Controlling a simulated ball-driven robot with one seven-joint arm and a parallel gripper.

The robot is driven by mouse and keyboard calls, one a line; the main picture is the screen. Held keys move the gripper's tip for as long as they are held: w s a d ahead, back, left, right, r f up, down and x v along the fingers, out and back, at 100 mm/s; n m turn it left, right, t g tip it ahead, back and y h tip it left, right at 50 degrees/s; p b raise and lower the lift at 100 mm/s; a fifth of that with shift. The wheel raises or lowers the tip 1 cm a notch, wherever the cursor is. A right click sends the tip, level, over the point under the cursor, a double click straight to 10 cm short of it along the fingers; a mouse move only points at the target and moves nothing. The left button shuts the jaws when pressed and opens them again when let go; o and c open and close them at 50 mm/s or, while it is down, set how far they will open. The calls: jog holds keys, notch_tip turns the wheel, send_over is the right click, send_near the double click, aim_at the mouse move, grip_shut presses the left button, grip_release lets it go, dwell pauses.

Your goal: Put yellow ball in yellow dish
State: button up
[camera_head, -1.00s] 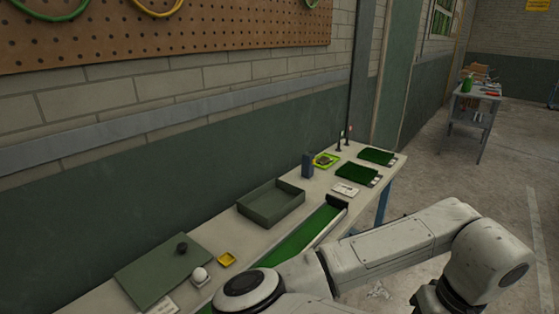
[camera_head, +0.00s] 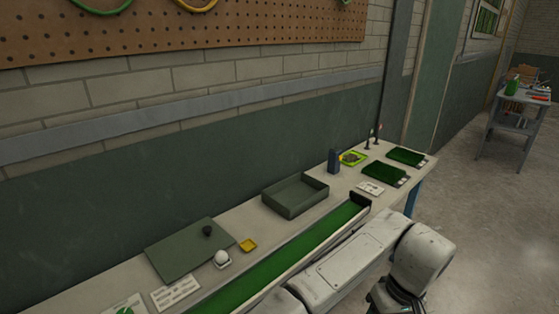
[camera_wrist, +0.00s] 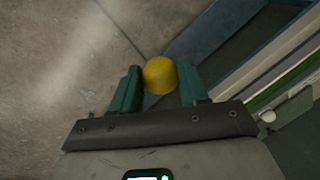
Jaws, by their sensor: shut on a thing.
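The yellow ball (camera_wrist: 160,75) is between the green fingers of my gripper (camera_wrist: 159,86) in the wrist view, and the fingers are shut on it. It is held over the floor beside the table. In the head view my gripper's fingers and the ball are not visible; my arm is at the lower right.
A grey-green tray (camera_head: 295,195) stands behind the long turf channel (camera_head: 290,262). A flat green board (camera_head: 190,250) with a black knob lies left of the dish. Turf samples (camera_head: 383,172) and a dark blue block (camera_head: 334,161) are at the far end.

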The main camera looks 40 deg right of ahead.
jog(key=w+a+f+n, duration=0.3)
jog(key=w+a+f, duration=0.3)
jog(key=a, duration=0.4)
jog(key=w+a+f+n+g, duration=0.1)
jog(key=w+a+f+n, duration=0.2)
jog(key=w+a+f, duration=0.4)
jog(key=w+a, duration=0.2)
jog(key=a, duration=0.1)
jog(key=shift+w+a+f, duration=0.15)
jog(key=shift+a+f, duration=0.15)
